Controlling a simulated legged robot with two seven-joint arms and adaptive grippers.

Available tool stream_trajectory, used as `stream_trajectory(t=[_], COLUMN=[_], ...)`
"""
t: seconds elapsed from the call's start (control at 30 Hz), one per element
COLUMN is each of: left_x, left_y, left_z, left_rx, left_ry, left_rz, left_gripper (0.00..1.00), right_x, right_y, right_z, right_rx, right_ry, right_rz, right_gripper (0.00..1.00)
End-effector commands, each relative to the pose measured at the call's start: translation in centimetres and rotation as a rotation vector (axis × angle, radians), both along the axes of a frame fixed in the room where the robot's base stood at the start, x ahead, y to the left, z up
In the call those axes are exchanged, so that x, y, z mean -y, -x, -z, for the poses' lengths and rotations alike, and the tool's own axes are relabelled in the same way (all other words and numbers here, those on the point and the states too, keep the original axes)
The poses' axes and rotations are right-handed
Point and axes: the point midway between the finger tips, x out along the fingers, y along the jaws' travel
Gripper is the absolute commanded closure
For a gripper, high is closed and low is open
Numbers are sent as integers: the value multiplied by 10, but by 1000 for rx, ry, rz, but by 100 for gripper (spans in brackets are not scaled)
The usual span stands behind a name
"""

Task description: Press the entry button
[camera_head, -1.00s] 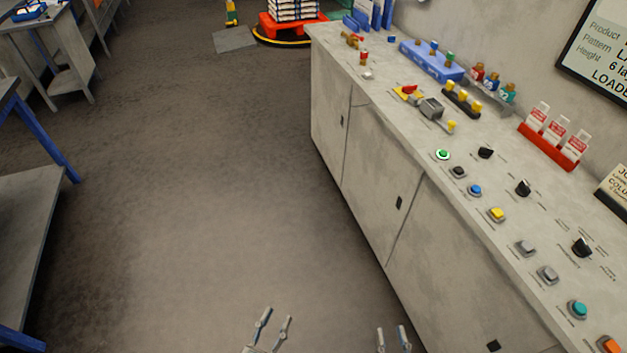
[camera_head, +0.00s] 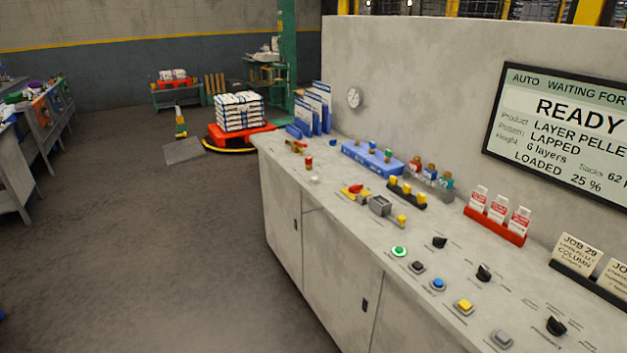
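A row of push buttons runs along the front of the grey console top (camera_head: 350,222). It holds a lit green button (camera_head: 399,251), a black button (camera_head: 417,267), a blue button (camera_head: 438,284), a yellow button (camera_head: 464,306) and a grey button (camera_head: 502,339). Their labels are too small to read, so I cannot tell which is the entry button. Black rotary knobs (camera_head: 484,272) sit behind the row. Neither of my grippers shows in the view now.
A screen (camera_head: 565,130) reading READY hangs on the wall behind the console. A red tag rack (camera_head: 494,226) and a blue lock box (camera_head: 371,160) stand on the console. Open floor (camera_head: 160,260) lies to the left; a sack stack (camera_head: 240,111) stands beyond.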

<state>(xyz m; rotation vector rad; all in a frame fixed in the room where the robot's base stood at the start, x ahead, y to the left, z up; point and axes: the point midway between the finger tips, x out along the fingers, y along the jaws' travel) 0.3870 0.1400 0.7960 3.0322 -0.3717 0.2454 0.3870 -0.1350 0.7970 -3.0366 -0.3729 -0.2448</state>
Motion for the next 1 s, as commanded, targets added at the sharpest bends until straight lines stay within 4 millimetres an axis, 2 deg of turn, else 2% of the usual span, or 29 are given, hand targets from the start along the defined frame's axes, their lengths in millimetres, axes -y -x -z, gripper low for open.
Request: stream_trajectory(t=[0.03, 0.13, 1.0], left_x=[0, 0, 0], left_y=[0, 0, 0], left_z=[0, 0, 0], left_rx=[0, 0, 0], left_ry=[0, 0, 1], left_rz=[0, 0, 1], left_gripper=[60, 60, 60], right_x=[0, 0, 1], right_y=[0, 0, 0], right_z=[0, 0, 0], right_rx=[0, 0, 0], right_ry=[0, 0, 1], right_rz=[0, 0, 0], right_gripper=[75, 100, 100])
